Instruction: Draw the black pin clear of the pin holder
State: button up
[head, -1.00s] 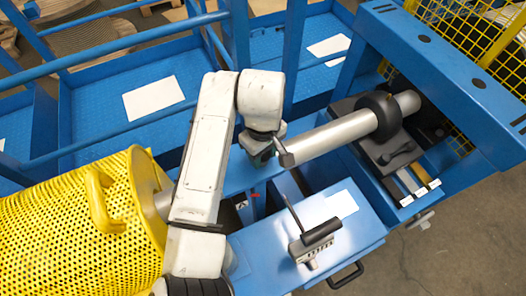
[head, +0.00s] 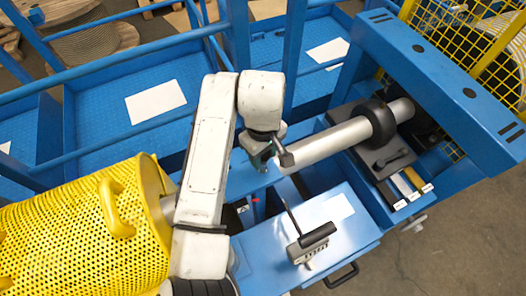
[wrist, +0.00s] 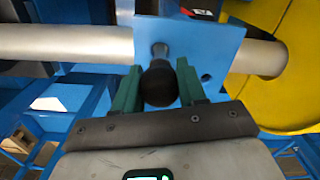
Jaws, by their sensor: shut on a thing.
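In the wrist view, the black pin (wrist: 159,84) shows a round black knob and a short grey shank. The shank points away from me to the blue plate of the pin holder (wrist: 205,45) and appears to enter it. A second, empty hole shows lower right in that plate. My gripper (wrist: 159,92) has its green fingers on both sides of the knob and is shut on it. In the head view, my gripper (head: 260,157) is beside the near end of the grey shaft; the pin's knob cannot be made out clearly there.
The grey shaft (head: 325,142) carries a black ring (head: 380,124) and runs behind the plate in the wrist view. A blue cabinet (head: 345,250) with a black-handled tool (head: 318,236) stands below right. A yellow perforated guard (head: 75,235) is at left, blue railings behind.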

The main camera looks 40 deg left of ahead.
jog(key=shift+r, duration=4.1)
